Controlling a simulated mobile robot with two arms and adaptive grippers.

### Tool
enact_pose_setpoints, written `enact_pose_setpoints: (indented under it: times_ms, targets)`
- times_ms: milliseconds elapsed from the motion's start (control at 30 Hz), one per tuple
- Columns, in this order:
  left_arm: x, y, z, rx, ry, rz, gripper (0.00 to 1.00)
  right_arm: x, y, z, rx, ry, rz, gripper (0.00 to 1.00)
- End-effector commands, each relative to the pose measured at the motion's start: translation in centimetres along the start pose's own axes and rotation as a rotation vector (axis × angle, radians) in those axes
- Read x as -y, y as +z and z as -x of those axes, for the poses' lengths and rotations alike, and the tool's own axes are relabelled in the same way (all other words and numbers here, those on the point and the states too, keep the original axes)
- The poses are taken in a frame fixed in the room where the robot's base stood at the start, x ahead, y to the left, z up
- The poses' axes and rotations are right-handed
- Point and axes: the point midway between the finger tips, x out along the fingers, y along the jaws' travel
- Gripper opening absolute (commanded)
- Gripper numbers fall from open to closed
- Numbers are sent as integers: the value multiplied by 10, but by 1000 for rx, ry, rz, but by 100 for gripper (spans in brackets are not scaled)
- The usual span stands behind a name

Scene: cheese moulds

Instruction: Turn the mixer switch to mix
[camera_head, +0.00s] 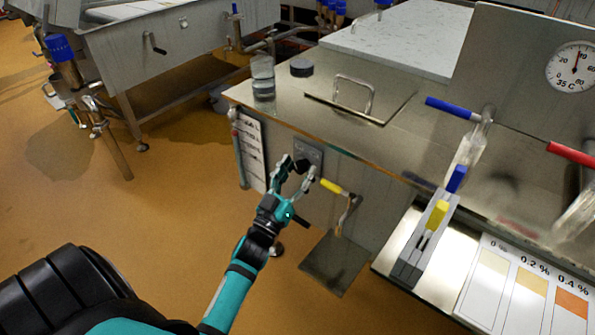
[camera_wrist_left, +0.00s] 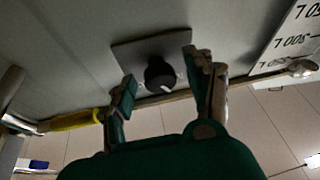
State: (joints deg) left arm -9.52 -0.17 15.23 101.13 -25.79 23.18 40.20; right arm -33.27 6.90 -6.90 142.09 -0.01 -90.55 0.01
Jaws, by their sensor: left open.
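The mixer switch is a round black knob with a light mark (camera_wrist_left: 160,76), on a square grey plate (camera_wrist_left: 140,55) on the steel vat's front wall. In the head view the plate (camera_head: 308,152) shows below the vat's top edge, and the knob is partly covered by my gripper. My left gripper (camera_head: 297,170) is open, in front of the plate. In the left wrist view its fingers (camera_wrist_left: 160,88) stand on either side of the knob, with gaps between them and it. Contact cannot be told. My right gripper is not in view.
A yellow-handled valve (camera_head: 331,186) sticks out just right of my left gripper. A level scale (camera_head: 250,150) is on the wall to its left. A glass jar (camera_head: 263,78) and a lid handle (camera_head: 354,92) are on the vat top. Open floor (camera_head: 190,200) lies left.

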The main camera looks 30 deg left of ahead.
Motion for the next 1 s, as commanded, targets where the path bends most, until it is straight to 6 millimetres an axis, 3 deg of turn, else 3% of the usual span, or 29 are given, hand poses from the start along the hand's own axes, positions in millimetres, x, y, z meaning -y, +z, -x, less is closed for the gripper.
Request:
enact_pose_setpoints:
  times_ms: [67, 500, 1000]
  targets:
    - [0, 0, 0, 0, 0, 0, 55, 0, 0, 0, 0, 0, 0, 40]
    - [0, 0, 0, -1, 0, -1, 0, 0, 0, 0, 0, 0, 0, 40]
    - [2, 0, 0, -11, 59, -138, 0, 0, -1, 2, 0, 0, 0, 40]
